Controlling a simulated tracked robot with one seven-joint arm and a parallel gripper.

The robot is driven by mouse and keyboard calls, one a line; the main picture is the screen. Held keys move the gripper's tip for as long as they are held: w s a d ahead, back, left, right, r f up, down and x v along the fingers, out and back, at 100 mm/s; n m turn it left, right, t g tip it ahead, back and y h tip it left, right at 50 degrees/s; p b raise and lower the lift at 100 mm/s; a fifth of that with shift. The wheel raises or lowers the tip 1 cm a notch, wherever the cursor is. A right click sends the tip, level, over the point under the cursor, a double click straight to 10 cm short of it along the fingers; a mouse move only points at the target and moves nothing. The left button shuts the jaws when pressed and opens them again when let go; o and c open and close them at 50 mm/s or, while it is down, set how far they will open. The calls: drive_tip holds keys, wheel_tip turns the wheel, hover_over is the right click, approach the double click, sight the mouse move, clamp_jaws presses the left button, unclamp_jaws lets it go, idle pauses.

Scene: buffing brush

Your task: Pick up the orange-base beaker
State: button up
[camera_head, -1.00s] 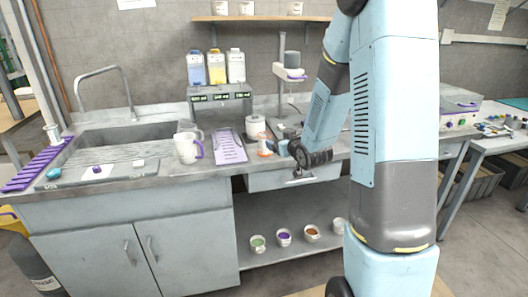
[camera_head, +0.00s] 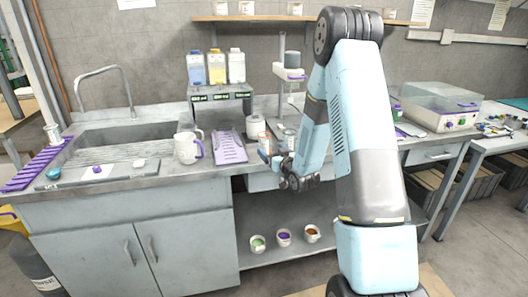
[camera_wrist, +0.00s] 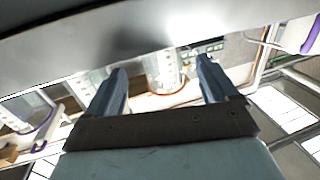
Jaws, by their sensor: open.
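The orange-base beaker (camera_head: 265,146) stands near the front edge of the counter in the head view, small and partly behind my gripper. In the wrist view the clear orange-base beaker (camera_wrist: 163,80) shows between my fingers, its orange ring visible. My gripper (camera_head: 274,160) is at the counter's front edge, close to the beaker. In the wrist view my gripper (camera_wrist: 162,70) is open, one finger to each side of the beaker in the picture. I cannot tell how far the beaker is from the fingertips.
A white pitcher (camera_head: 187,147) and purple rack (camera_head: 229,147) stand left on the counter. Several cups sit on the lower shelf, including a purple-filled one (camera_head: 284,236). A sink (camera_head: 130,140) lies further left.

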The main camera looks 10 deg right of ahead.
sight(262, 141)
drive_tip(key=shift+r+x, duration=0.1)
drive_tip(key=shift+x, duration=1.95)
drive_tip(key=shift+r+x, duration=0.15)
drive_tip(key=shift+x, duration=1.95)
drive_tip(key=shift+s+a, duration=0.1)
drive_tip(key=shift+a, duration=0.05)
drive_tip(key=shift+c, duration=0.2)
drive_tip(key=c, duration=1)
drive_tip(key=shift+c, duration=0.2)
